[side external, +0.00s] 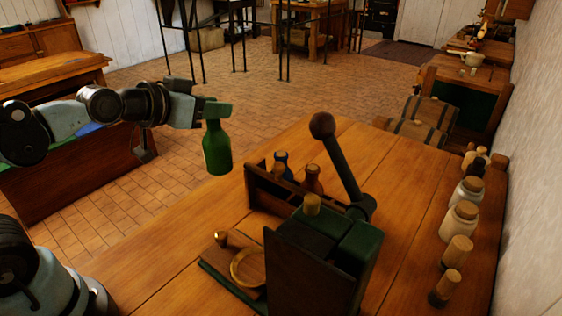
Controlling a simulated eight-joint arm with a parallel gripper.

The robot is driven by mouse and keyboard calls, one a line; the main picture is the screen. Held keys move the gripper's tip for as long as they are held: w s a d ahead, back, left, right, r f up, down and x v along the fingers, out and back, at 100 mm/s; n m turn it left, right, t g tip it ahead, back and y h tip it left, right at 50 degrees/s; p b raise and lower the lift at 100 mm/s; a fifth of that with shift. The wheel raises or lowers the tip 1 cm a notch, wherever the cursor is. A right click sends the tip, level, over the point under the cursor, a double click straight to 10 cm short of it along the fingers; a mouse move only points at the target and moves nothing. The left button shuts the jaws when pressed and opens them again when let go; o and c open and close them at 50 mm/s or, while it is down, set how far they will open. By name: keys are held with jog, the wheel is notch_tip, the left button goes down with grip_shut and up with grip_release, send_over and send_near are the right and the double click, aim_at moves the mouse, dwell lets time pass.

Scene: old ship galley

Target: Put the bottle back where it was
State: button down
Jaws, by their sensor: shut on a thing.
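A green bottle (217,149) hangs upright in the air in the side external view, left of the wooden table's far corner. My gripper (212,112) is shut on the bottle near its top. The bottle's neck is mostly hidden by the gripper. To the right of the bottle, a dark wooden rack (262,189) stands on the table. It holds a blue bottle (282,165) and a reddish-brown bottle (312,179). The near part of the rack is partly hidden behind a green and dark box.
The box (318,260) with a long ball-topped lever (340,165) stands right of the rack. Corked jars (459,221) line the table's right edge. The table's left part is clear.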

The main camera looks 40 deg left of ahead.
aim_at(208, 134)
jog(key=shift+s+f, duration=0.85)
jog(key=shift+f, duration=0.2)
jog(key=shift+s+f, duration=0.85)
jog(key=shift+f, duration=0.2)
jog(key=w+r+m+h, duration=0.3)
jog(key=w+r+h, duration=0.15)
jog(key=r, duration=0.65)
jog(key=w+d+f, duration=0.1)
jog(key=w+d, duration=0.2)
jog(key=d, duration=0.4)
jog(key=w+d+f+m+g, duration=0.1)
jog(key=w+d+f, duration=0.15)
jog(key=d, duration=0.45)
jog(key=w+d+f, duration=0.1)
jog(key=w+d, duration=0.3)
jog(key=d, duration=0.3)
jog(key=d+f, duration=0.3)
jog(key=f, duration=0.9)
jog(key=shift+s+h, duration=0.2)
jog(key=shift+h, duration=0.15)
jog(key=shift+d+f, duration=0.1)
jog(key=shift+f, duration=0.55)
jog(key=c, duration=0.7)
grip_release()
